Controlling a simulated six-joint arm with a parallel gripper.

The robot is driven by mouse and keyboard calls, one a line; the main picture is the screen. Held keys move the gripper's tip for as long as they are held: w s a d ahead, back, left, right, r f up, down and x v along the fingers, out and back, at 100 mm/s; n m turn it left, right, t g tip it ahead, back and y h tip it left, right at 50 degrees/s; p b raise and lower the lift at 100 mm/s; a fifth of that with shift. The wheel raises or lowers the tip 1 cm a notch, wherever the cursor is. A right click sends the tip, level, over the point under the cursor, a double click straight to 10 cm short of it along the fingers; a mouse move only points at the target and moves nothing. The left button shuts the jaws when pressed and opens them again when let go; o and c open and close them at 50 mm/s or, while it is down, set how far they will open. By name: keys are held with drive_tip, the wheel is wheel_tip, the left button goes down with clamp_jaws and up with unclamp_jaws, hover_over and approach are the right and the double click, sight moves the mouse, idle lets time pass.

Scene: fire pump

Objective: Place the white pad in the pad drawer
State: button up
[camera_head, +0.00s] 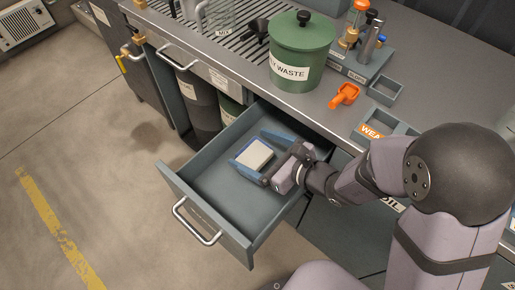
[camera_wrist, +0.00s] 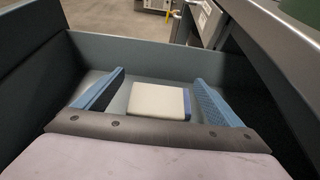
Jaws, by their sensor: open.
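The white pad (camera_head: 254,154) has a blue edge and lies flat inside the open pad drawer (camera_head: 222,200), toward its back. In the wrist view the pad (camera_wrist: 158,100) sits between the two blue fingers of my gripper (camera_wrist: 155,98), with a gap on each side. My gripper (camera_head: 262,157) is open and reaches down into the drawer from the right. The drawer's walls (camera_wrist: 130,47) stand around the pad and fingers. The drawer's front half is empty.
A green waste can (camera_head: 301,55), an orange item (camera_head: 344,95) and a small grey open box (camera_head: 386,90) stand on the counter above the drawer. A metal handle (camera_head: 196,222) is on the drawer front. Floor to the left is clear.

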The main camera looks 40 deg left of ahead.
drive_tip(key=shift+r, duration=0.1)
drive_tip(key=shift+r+p, duration=0.75)
drive_tip(key=shift+p, duration=0.2)
drive_tip(key=v, duration=0.6)
drive_tip(key=shift+d+p, duration=0.2)
drive_tip(key=shift+p, duration=0.2)
drive_tip(key=shift+p+v, duration=2.75)
drive_tip(key=shift+p, duration=1.85)
drive_tip(key=shift+f, duration=0.2)
